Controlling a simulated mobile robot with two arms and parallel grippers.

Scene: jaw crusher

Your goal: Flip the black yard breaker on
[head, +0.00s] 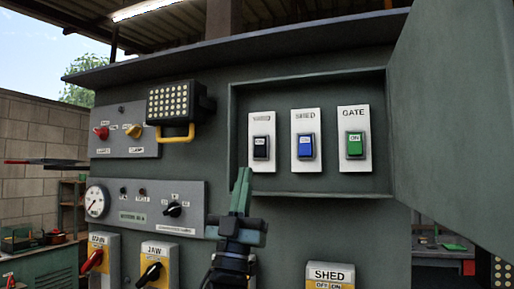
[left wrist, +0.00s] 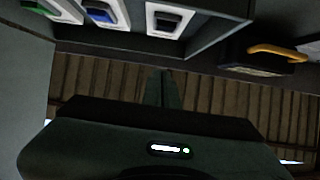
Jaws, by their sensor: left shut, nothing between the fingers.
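The black yard breaker (head: 261,148) is a rocker on a white plate, leftmost of three in a recessed box; its label is too blurred to read. Which way its rocker is tilted I cannot tell for sure. It also shows at the top of the left wrist view (left wrist: 168,20). My left gripper (head: 242,178) is shut and empty, its fingers pointing up, just below and left of the black breaker in the head view. In the left wrist view the fingers (left wrist: 163,78) show below the breaker, apart from it. My right gripper is out of view.
A blue SHED breaker (head: 305,146) and a green GATE breaker (head: 354,144) sit to the right. The box door (head: 455,120) stands open at right. A lamp with a yellow handle (head: 178,104) juts out at left. Rotary switches (head: 152,271) and a gauge (head: 97,202) are lower left.

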